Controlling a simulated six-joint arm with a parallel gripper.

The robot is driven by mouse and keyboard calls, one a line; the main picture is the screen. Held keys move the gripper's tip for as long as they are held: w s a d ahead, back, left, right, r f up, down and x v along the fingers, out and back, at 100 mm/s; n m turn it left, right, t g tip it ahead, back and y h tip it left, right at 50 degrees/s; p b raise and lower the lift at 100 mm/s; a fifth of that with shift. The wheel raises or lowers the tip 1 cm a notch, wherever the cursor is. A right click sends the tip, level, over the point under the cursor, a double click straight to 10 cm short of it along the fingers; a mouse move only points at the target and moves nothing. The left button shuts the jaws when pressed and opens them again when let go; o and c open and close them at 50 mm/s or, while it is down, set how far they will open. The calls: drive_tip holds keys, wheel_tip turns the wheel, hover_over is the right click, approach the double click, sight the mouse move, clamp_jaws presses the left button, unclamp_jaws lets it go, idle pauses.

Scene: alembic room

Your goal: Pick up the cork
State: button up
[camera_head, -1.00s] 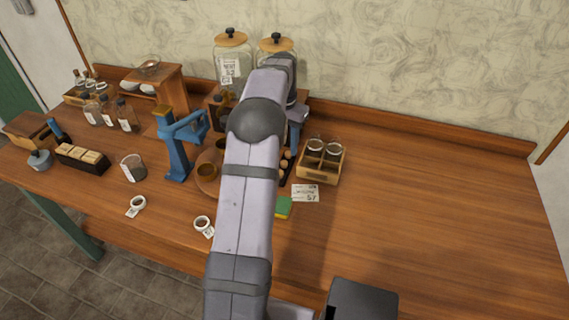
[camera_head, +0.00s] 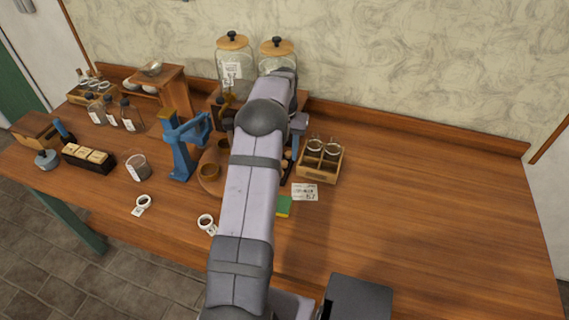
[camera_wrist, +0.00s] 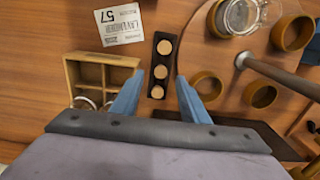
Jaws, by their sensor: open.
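In the wrist view, three round tan corks stand in a row in a narrow black holder (camera_wrist: 153,62): the far cork (camera_wrist: 164,47), the middle cork (camera_wrist: 160,71) and the near cork (camera_wrist: 156,91). My gripper (camera_wrist: 160,76) is open and empty, its two blue fingers on either side of the row, around the middle and near corks in the picture. I cannot tell how high the fingertips are above the holder. In the head view my arm hides most of the corks, and a blue finger (camera_head: 292,167) shows beside it.
A wooden box with jars (camera_wrist: 72,77) is left of the holder, near the left finger. A paper card (camera_wrist: 119,24) lies beyond it. A round wooden board (camera_wrist: 228,70) with brown cups is close on the right. The table's right side (camera_head: 430,210) is clear.

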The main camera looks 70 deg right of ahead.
drive_tip(key=shift+f+p, duration=0.95)
drive_tip(key=shift+f, duration=1.2)
drive_tip(key=shift+c, duration=0.6)
clamp_jaws()
